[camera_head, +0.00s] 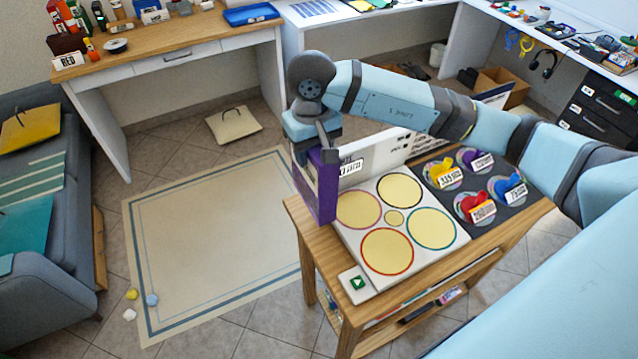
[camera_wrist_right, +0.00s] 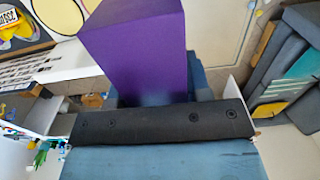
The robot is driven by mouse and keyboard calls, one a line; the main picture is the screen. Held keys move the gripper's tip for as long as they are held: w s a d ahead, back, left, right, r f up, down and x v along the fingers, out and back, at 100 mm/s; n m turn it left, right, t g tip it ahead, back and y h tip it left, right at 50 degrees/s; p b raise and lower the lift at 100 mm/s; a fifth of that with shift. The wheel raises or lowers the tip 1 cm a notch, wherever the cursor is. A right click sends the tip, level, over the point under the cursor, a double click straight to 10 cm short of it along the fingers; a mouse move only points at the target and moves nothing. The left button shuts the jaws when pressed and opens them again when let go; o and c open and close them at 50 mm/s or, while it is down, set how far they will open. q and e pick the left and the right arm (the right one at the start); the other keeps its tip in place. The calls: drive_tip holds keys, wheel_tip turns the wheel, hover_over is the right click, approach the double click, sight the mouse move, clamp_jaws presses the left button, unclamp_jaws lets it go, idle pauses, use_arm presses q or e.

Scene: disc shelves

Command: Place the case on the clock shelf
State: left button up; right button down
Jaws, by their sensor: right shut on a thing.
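A purple case (camera_head: 322,190) hangs upright at the left end of the wooden stand. My right gripper (camera_head: 318,143) is shut on its upper part. The case fills the upper middle of the right wrist view (camera_wrist_right: 140,50), and it hides the fingertips there. I cannot tell if its lower end touches the stand's edge. I see no clock, so I cannot pick out the clock shelf. My left gripper is not in view.
The wooden stand (camera_head: 302,215) bears a white board with coloured circles (camera_head: 385,220) and a dark panel with several discs (camera_head: 482,232). A lower shelf (camera_head: 405,327) holds thin items. Desks line the back.

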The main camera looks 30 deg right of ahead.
sight(314, 194)
wheel_tip(314, 194, down, 13)
drive_tip(key=shift+f+p, duration=0.1)
drive_tip(key=shift+p, duration=0.75)
drive_tip(key=shift+f, duration=0.1)
drive_tip(key=c, duration=0.6)
unclamp_jaws()
drive_tip(key=shift+o, duration=0.2)
